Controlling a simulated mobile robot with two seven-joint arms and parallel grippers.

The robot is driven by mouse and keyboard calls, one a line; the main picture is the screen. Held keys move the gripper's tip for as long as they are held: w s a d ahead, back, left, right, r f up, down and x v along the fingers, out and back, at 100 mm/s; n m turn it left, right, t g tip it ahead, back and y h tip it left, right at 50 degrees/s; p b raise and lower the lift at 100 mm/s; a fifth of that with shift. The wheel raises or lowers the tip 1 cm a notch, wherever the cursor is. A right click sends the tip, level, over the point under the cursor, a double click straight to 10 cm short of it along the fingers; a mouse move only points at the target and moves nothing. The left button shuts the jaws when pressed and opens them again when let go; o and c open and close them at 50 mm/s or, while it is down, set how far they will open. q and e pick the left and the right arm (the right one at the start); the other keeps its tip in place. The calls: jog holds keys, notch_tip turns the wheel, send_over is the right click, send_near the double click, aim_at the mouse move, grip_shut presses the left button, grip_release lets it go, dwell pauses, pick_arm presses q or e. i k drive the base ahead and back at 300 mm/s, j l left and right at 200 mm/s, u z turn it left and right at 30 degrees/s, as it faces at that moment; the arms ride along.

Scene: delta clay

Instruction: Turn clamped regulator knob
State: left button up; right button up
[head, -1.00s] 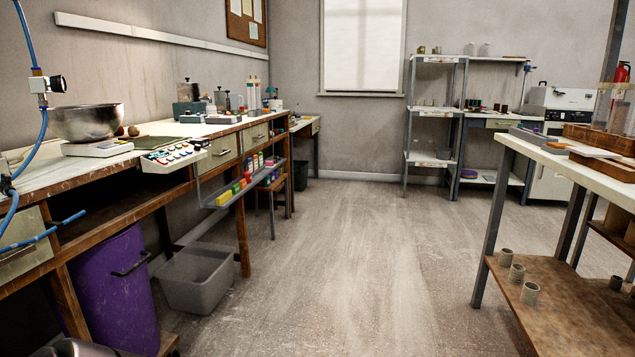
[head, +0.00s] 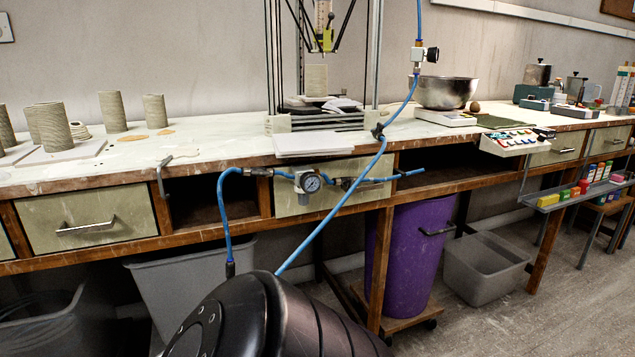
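The regulator (head: 307,184) is mounted at the front edge of the long bench, in front of a drawer. It has a round pressure gauge with a pale face and a small bowl below. Blue hoses join it on both sides. Its knob is too small to make out clearly, and I cannot see how it is clamped. Neither of my grippers is in view.
A dark ribbed rounded body (head: 275,318) fills the bottom foreground below the regulator; I cannot tell what it is. A blue hose (head: 338,208) hangs in front of the bench (head: 215,152). A purple bin (head: 408,262) and grey tubs stand underneath.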

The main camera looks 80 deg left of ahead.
aim_at(303, 200)
jog(key=u, duration=2.2)
